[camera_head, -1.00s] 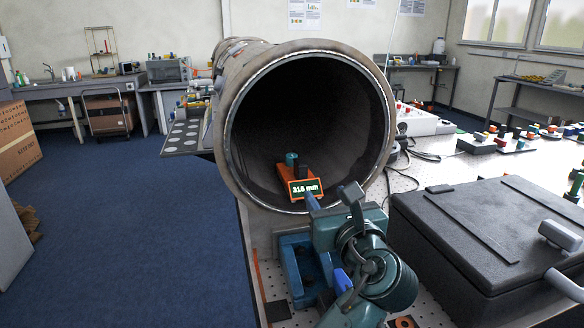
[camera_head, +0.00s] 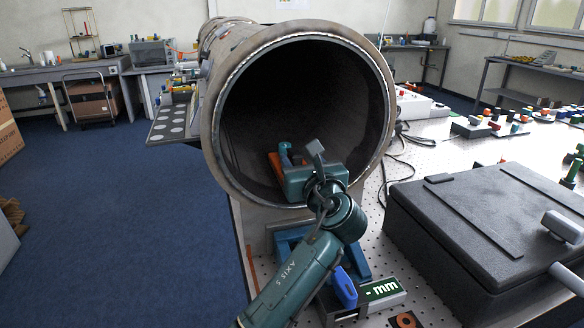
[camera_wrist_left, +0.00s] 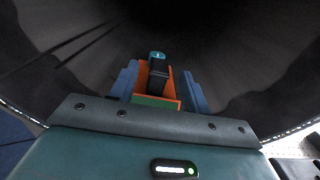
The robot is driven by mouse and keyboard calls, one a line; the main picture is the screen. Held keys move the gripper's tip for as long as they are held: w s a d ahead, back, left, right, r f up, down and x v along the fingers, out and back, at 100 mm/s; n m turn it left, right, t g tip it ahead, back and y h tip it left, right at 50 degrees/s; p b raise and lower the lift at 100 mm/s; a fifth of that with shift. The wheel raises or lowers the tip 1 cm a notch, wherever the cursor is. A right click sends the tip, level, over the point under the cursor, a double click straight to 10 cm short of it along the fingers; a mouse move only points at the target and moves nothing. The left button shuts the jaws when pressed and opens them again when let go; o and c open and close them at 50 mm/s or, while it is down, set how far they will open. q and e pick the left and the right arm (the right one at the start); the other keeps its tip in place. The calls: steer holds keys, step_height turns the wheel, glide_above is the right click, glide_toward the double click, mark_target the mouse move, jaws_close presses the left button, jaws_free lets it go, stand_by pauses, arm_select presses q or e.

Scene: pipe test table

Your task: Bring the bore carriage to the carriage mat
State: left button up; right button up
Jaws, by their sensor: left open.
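The bore carriage (camera_head: 274,162) is a small orange block with a teal knob, lying on the floor of the large pipe (camera_head: 213,150) just inside its mouth. My left gripper (camera_head: 284,157) reaches into the mouth and hides most of the carriage in the head view. In the left wrist view the carriage (camera_wrist_left: 143,76) is between the two blue fingers of my left gripper (camera_wrist_left: 162,88), which stand apart on either side of it. Contact cannot be told. I cannot make out which surface is the carriage mat. My right gripper is not in view.
A black case (camera_head: 470,215) stands right of the pipe on the perforated table (camera_head: 415,172). A readout showing "- mm" (camera_head: 382,289) and a blue-handled item (camera_head: 344,287) lie in front. A tray with round spots (camera_head: 170,124) is left of the pipe. Cables lie behind the case.

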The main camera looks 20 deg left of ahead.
arm_select(q)
steer(key=x, duration=0.4)
steer(key=shift+w+a+f, duration=0.2)
steer(key=shift+f, duration=0.05)
jaws_close()
